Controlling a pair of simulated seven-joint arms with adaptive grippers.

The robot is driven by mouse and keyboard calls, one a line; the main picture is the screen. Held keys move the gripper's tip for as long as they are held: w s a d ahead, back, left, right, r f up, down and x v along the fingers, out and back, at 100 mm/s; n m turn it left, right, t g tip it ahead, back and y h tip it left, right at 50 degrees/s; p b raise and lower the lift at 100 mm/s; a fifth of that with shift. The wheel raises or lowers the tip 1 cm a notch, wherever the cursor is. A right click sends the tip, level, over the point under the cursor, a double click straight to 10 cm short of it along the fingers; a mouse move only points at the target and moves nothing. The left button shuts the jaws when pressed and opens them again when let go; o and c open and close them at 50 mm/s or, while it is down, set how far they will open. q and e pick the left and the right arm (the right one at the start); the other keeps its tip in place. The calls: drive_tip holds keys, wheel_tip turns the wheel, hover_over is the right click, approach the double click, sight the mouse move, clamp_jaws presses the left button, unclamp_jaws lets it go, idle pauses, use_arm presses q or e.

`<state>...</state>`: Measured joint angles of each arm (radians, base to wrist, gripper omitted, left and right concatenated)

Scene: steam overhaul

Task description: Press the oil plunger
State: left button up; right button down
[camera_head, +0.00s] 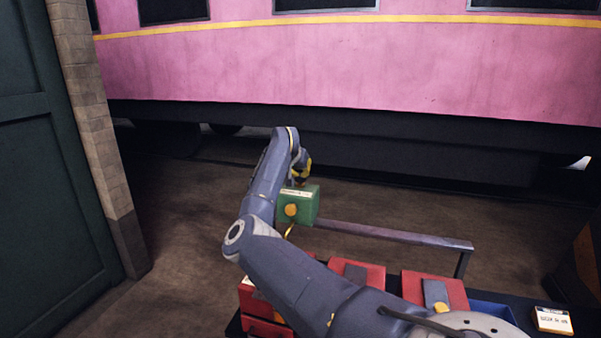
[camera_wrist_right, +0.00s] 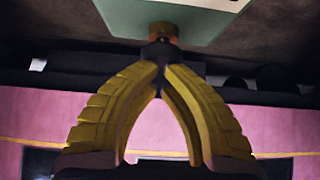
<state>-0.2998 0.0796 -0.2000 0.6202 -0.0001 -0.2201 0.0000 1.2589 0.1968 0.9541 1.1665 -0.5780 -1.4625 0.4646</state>
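The oil plunger shows in the right wrist view as a dark cap (camera_wrist_right: 160,50) on a short brass stem, standing out from a pale green face. In the head view that green box (camera_head: 308,204) has a round orange-yellow disc on its front and a white label on top. The plunger is hidden there. My right gripper (camera_head: 303,178) is just above the box. In the wrist view its yellow fingers (camera_wrist_right: 159,70) meet at the tips, right at the dark cap. I cannot tell if they touch it. My left gripper is out of view.
A metal rail (camera_head: 395,234) runs right from the green box. Red boxes (camera_head: 358,272), a blue tray (camera_head: 493,309) and a white-labelled block (camera_head: 553,320) are in front. A pink carriage (camera_head: 340,65) stands behind. A brick pillar (camera_head: 95,130) and dark green door (camera_head: 50,190) are left.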

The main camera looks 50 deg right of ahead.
sight(300, 177)
wheel_tip(300, 177, up, 4)
drive_tip(key=shift+f, duration=0.1)
drive_tip(key=v, duration=1)
idle(1.3)
